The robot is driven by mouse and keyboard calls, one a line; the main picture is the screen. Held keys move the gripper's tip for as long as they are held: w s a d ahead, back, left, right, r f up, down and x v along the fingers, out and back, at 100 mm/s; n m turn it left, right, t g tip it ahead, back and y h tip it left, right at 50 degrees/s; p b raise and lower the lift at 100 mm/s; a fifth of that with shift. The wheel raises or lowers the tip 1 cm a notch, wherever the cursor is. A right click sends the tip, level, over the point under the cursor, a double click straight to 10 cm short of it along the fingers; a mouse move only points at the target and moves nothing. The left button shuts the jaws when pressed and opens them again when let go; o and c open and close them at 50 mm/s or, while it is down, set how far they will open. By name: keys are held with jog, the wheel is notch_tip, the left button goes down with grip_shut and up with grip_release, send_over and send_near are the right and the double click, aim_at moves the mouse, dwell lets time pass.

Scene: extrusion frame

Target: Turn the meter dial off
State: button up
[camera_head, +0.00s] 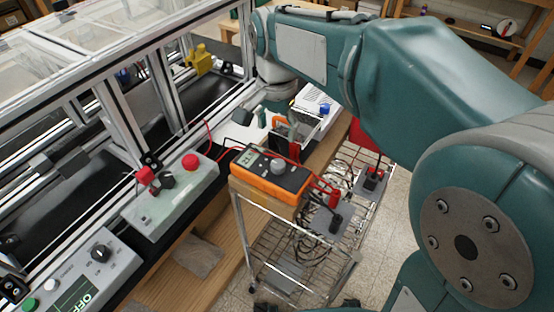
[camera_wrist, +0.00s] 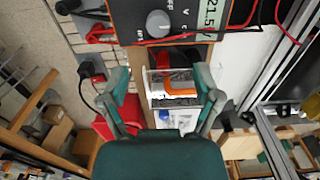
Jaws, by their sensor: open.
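The orange and dark meter (camera_head: 271,182) lies on the wooden ledge in the middle of the head view, with its screen and a round grey dial (camera_head: 278,166) facing up. In the wrist view the meter's dark face (camera_wrist: 195,22) fills the top edge, with the dial (camera_wrist: 158,23) left of its middle. The screen there reads about 21.5. My gripper (camera_head: 277,120) is just behind the meter, apart from the dial. In the wrist view its two teal fingers (camera_wrist: 163,75) are spread with nothing held between them, below the dial.
Red leads (camera_head: 322,190) run from the meter. A wire cart (camera_head: 300,250) with cables stands below it. A control box with a red button (camera_head: 190,161) is left of the meter, beside the extrusion frame (camera_head: 120,120). A clear bin (camera_wrist: 170,92) shows between my fingers.

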aim_at(277, 163)
notch_tip(277, 163, down, 10)
jog(key=shift+f, duration=0.2)
grip_shut()
